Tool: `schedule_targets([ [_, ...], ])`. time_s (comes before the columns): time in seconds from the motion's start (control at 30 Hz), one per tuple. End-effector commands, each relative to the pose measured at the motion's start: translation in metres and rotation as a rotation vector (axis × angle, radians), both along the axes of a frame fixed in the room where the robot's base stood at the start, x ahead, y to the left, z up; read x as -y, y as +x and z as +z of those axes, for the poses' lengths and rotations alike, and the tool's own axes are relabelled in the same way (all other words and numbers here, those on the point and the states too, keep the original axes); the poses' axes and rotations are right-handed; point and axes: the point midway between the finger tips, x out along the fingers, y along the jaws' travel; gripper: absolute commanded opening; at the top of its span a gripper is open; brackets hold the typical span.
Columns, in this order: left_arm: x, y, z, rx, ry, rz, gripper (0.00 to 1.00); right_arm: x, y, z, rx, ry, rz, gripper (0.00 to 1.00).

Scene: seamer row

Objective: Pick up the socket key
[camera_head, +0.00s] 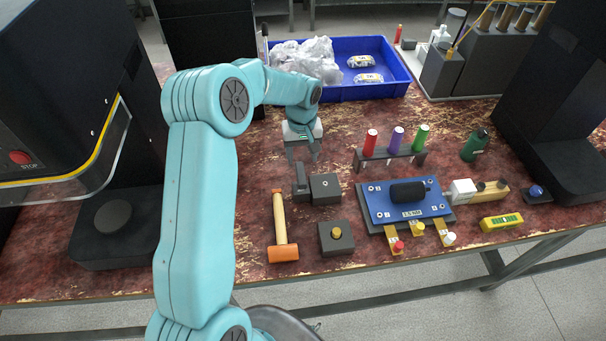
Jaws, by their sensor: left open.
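My left gripper (302,152) points down over the table, with its two dark fingers apart and nothing between them. Just in front of it is a dark grey block (325,187) with a small round mark on top and an upright dark piece (300,183) at its left side. The fingers look to be above and behind this block, apart from it. A second dark block (337,245) nearer the front edge carries a brass knob (336,232). I cannot tell for sure which piece is the socket key. My right gripper is out of view.
A hammer (280,218) lies left of the blocks. A blue board (406,212) with a black cylinder is to the right, and a rack (390,159) of coloured cylinders behind it. A blue bin (353,92) stands at the back. Black machines flank the table.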

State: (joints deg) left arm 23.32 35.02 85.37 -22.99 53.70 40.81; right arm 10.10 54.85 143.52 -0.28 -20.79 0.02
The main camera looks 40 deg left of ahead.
Motion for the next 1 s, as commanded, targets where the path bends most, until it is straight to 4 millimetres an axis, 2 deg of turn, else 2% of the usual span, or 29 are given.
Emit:
schedule_targets([
  [0.1, 0.000, -0.002, -0.026, -0.005, -0.003, 0.001, 0.57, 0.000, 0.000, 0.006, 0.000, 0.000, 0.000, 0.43],
  [0.2, 0.000, -0.001, -0.043, -0.003, -0.001, 0.000, 0.57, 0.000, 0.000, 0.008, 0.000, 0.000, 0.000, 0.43],
  [0.43, -0.001, 0.001, -0.061, -0.002, -0.001, 0.000, 0.57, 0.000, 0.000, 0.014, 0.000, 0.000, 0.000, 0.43],
  [0.57, -0.003, 0.000, -0.081, -0.004, -0.002, 0.000, 0.57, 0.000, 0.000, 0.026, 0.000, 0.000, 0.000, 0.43],
  [0.7, -0.004, 0.002, -0.102, -0.001, 0.000, 0.001, 0.57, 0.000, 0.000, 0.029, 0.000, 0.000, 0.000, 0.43],
  [0.97, -0.004, 0.003, -0.108, 0.001, 0.000, 0.000, 0.57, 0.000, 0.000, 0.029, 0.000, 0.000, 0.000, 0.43],
  [1.0, -0.004, 0.003, -0.108, 0.001, 0.000, 0.000, 0.54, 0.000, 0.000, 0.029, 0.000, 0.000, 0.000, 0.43],
])
